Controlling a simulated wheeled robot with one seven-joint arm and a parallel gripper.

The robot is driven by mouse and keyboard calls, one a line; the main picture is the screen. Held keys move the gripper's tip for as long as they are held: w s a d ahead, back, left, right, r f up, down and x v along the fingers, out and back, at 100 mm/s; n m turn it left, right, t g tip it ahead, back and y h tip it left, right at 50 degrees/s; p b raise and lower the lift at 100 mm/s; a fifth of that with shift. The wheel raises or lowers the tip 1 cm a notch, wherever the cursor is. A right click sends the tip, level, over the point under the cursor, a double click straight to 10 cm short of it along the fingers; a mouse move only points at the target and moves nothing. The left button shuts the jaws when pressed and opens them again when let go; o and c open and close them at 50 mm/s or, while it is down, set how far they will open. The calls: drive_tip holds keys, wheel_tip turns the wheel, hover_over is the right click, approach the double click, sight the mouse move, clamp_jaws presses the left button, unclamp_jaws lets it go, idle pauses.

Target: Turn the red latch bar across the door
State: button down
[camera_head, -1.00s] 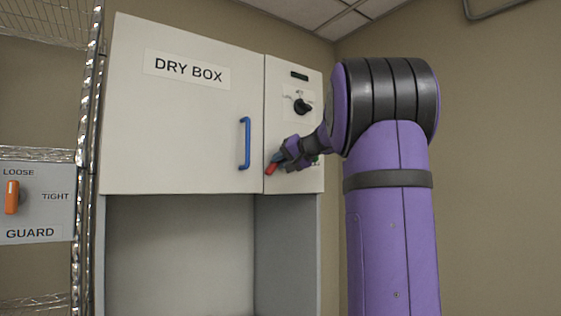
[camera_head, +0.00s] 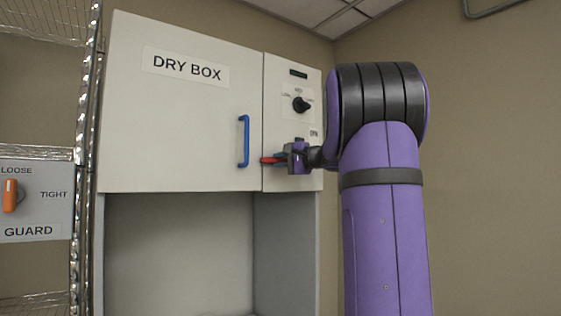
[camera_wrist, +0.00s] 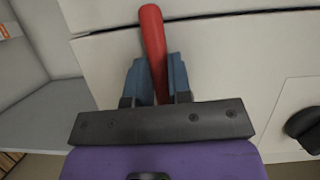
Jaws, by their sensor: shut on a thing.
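The red latch bar (camera_head: 268,160) is on the front of the dry box, level in the head view, and its tip reaches left over the door seam. In the wrist view the red bar (camera_wrist: 153,40) runs up between the two blue fingers. My gripper (camera_head: 284,160) is shut on the bar; it also shows in the wrist view (camera_wrist: 157,78). The white door (camera_head: 180,130) is shut, with a blue handle (camera_head: 244,141) left of the bar. The bar's pivot is hidden behind my gripper.
A black knob (camera_head: 300,104) sits on the panel above my gripper. An open bay (camera_head: 180,250) lies under the door. A wire rack with a guard panel (camera_head: 35,215) and orange lever stands at the left. The wall at the right is bare.

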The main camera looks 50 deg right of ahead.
drive_tip(key=shift+m, duration=0.3)
idle(0.4)
drive_tip(key=c, duration=1)
unclamp_jaws()
drive_tip(key=shift+c, duration=0.2)
drive_tip(key=s+d, duration=0.1)
drive_tip(key=s, duration=0.9)
drive_tip(key=shift+s+d, duration=0.35)
drive_tip(key=shift+f, duration=0.1)
